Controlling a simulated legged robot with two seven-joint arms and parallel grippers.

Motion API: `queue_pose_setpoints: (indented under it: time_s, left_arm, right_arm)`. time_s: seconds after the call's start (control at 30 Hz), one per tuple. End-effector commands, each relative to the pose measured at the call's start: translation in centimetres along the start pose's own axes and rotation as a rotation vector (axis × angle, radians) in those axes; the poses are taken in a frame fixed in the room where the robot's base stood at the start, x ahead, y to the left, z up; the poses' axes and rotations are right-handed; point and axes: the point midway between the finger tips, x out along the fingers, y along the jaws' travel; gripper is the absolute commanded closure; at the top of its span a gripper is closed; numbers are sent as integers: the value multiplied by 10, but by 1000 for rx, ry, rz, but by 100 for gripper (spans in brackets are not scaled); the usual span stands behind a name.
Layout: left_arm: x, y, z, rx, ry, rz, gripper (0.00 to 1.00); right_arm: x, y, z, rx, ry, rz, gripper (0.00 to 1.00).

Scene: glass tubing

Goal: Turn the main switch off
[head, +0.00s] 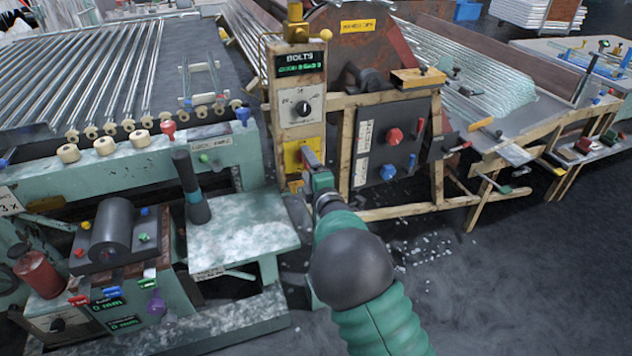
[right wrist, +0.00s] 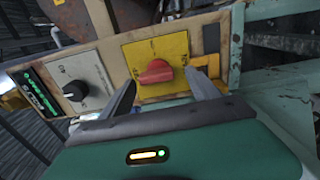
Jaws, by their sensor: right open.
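The main switch appears in the right wrist view as a red rotary knob (right wrist: 155,72) on a yellow plate (right wrist: 176,46). In the head view the yellow plate (head: 293,156) is low on the wooden control post, and my gripper largely covers the knob. My right gripper (head: 310,165) is in front of the plate. In the right wrist view its open fingers (right wrist: 163,86) point at the plate, one on each side of the knob, with visible gaps. I cannot tell how far the fingertips are from the plate. My left gripper is not in view.
Above the plate, the post carries a black selector knob (head: 303,108) and a green "BOLTS" display (head: 300,64). A dark panel (head: 385,155) with red and blue knobs stands to the right. A green bench (head: 240,232) with an upright dark handle (head: 190,187) stands left of my arm.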

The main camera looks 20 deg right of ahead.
Motion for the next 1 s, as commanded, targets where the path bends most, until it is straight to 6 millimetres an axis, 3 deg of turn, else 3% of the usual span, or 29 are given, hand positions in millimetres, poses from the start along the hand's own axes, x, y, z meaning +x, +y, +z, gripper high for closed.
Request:
queue_pose_setpoints:
  time_s: [0.5, 0.7, 1.0]
  left_arm:
    - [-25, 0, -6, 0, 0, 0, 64]
    - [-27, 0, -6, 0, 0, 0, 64]
    - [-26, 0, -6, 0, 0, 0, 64]
  right_arm:
    - [-136, 0, -2, 0, 1, -4, 29]
    - [-155, -1, -2, 0, 3, -2, 29]
    - [-156, -2, -2, -1, 2, -2, 29]
